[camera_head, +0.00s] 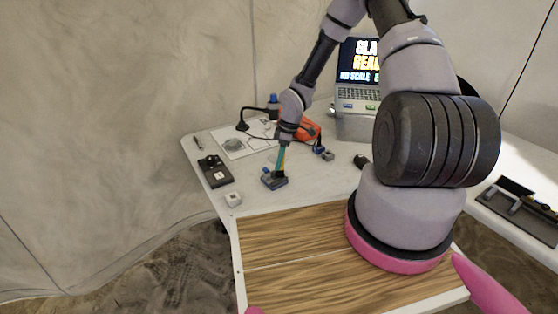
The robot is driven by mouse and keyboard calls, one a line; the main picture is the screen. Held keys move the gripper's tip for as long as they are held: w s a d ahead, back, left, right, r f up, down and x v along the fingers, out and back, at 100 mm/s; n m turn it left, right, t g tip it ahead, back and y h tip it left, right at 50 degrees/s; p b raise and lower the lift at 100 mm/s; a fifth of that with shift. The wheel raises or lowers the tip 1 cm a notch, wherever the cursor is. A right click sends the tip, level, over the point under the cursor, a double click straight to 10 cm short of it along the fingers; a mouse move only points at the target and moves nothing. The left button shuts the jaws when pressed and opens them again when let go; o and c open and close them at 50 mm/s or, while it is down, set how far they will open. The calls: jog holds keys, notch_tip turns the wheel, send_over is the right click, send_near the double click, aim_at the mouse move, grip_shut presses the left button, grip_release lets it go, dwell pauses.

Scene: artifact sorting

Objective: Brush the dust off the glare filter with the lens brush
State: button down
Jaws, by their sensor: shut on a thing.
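My gripper (284,139) is shut on the lens brush (282,158), a slim tool with a teal and orange handle. The brush points down, with its dark lower end at a small blue-grey block (274,182) on the white table. I cannot tell whether the brush touches the block. I cannot clearly identify the glare filter. A round grey disc (234,144) lies on a white sheet to the left, and a faint clear round shape (272,158) shows just left of the brush. Dust is too small to see.
A black device (215,171) and a small white block (233,200) lie left of the brush. The wood-grain panel (300,240) in front is clear.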

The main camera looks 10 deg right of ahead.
jog(key=shift+s+d, duration=0.1)
jog(key=shift+s, duration=0.1)
jog(key=shift+r, duration=3.5)
